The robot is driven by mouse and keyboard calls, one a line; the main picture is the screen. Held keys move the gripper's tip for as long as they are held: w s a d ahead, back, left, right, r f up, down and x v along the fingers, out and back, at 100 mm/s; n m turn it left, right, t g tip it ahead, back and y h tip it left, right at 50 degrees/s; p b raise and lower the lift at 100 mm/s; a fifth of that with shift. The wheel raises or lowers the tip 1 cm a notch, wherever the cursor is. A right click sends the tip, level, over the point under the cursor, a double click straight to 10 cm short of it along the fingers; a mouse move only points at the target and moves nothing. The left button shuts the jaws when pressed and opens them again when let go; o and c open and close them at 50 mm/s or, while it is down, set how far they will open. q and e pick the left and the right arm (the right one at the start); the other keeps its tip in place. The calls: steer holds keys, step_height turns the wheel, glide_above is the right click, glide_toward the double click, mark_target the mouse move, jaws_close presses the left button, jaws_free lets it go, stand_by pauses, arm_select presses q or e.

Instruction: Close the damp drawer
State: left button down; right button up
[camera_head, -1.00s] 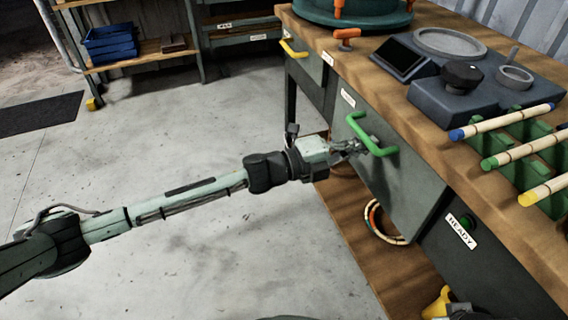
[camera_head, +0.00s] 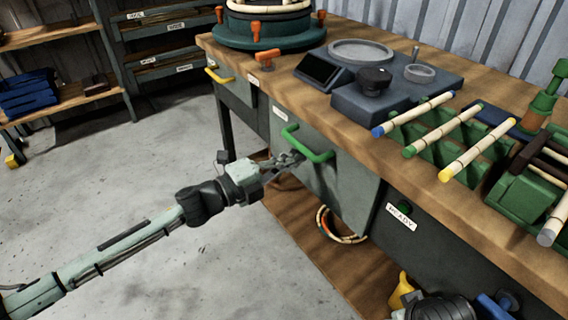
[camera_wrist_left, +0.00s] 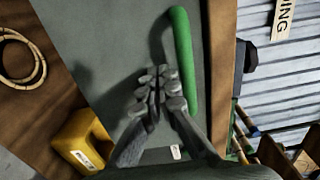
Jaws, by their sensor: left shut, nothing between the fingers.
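The drawer with a green handle (camera_head: 308,146) is in the workbench's front, right of a small label. Its grey front (camera_head: 345,190) appears to stand out a little from the panel beside it. I cannot read the label. My left gripper (camera_head: 292,160) is shut and empty beside the handle. In the left wrist view, the shut fingertips (camera_wrist_left: 157,92) lie over the grey drawer front (camera_wrist_left: 105,60), just left of the green handle (camera_wrist_left: 184,60). I cannot tell whether they touch the front.
The wooden worktop (camera_head: 300,100) carries a dark scale-like device (camera_head: 375,80) and green racks with pale rods (camera_head: 445,130). A READY panel (camera_head: 401,216) is right of the drawer. A coiled ring (camera_head: 338,228) lies on the lower shelf (camera_head: 300,215).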

arm_select(q)
steer(key=v, duration=1.1)
steer(key=s+a+f+n+t+y+p, duration=0.1)
steer(key=s+a+f+n+t+y, duration=0.15)
steer(key=a+f+n+y, duration=1.55)
steer(key=s+a+f+n+g, duration=0.2)
steer(key=s+n, duration=0.1)
steer(key=s, duration=0.4)
steer(key=s+a+f+n+g, duration=0.2)
steer(key=s+f+n+g, duration=0.1)
steer(key=s, duration=0.4)
steer(key=s+a+f+n+g+h+p, duration=0.1)
steer(key=s+a+f+n+g, duration=0.2)
steer(key=s, duration=0.4)
steer(key=shift+s+n, duration=0.15)
steer(key=shift+n, duration=0.65)
arm_select(e)
steer(key=f, duration=0.3)
steer(key=a+f, duration=0.1)
steer(key=f, duration=0.1)
